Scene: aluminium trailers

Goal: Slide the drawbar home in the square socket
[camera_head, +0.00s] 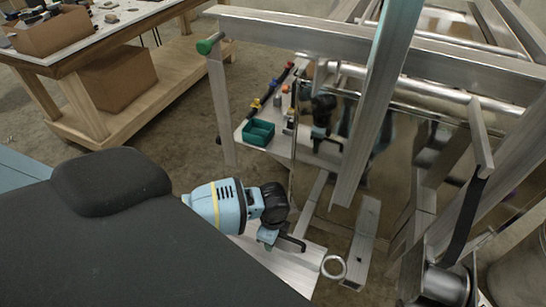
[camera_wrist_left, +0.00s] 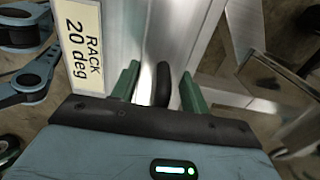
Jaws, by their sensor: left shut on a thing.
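My left gripper (camera_head: 290,241) is low in the middle of the head view, beside a pale aluminium bar (camera_head: 295,277) with a round metal ring (camera_head: 333,267) near its right end. This bar looks like the drawbar. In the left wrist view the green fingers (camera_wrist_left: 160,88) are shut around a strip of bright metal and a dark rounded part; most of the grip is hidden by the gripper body. I cannot make out the square socket or how far the bar sits in it. My right gripper is not in view.
A dark strap (camera_head: 465,220) hangs at the right. A teal tray (camera_head: 258,133) stands on a shelf behind. A wooden workbench (camera_head: 110,75) is at the upper left.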

